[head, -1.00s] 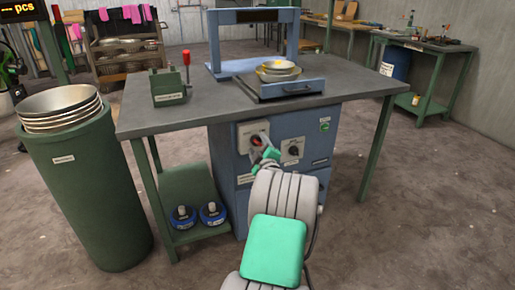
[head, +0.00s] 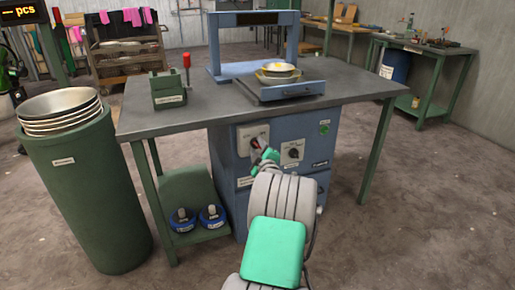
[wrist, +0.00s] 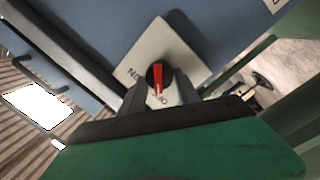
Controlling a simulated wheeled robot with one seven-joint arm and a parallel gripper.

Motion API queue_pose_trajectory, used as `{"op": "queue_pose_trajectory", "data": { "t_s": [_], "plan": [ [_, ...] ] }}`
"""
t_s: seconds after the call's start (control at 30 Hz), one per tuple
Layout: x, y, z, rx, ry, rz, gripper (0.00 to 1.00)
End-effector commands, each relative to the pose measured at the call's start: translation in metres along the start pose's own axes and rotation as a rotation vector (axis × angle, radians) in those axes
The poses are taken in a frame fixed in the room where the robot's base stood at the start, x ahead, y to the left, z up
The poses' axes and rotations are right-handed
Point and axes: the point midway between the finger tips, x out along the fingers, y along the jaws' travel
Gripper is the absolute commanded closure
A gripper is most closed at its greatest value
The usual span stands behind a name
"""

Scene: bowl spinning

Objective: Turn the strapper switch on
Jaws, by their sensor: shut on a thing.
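The strapper (head: 258,200) is a blue cabinet under the grey table, with a blue arch above the tabletop. Its switch is a red and black rotary knob on a pale plate, clear in the wrist view (wrist: 156,76). The plate carries the letters ON at its left and other lettering, partly hidden, near the fingers. My gripper (wrist: 160,95) is at the switch, with its fingers shut on either side of the knob.
A second black knob (head: 292,153) and a green button (head: 324,129) sit to the right on the cabinet front. Bowls (head: 278,72) rest on the strapper's tray. A green bin (head: 85,200) with stacked bowls stands left. Table legs flank the cabinet.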

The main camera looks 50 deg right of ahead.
Motion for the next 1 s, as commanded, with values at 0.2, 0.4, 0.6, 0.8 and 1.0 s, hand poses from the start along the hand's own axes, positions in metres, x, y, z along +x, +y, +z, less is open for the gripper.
{"op": "queue_pose_trajectory", "data": {
  "t_s": [0.2, 0.4, 0.6, 0.8, 1.0],
  "plan": [
    [0.0000, 0.0004, -0.0001, 0.003, 0.000, 0.000, 1.00],
    [0.0001, 0.0004, -0.0002, 0.042, -0.003, -0.004, 1.00],
    [0.0001, 0.0007, -0.0002, 0.145, -0.010, -0.016, 1.00],
    [0.0001, 0.0020, 0.0000, 0.309, -0.023, -0.033, 1.00],
    [0.0004, 0.0042, -0.0002, 0.497, -0.036, -0.052, 1.00]
  ]
}}
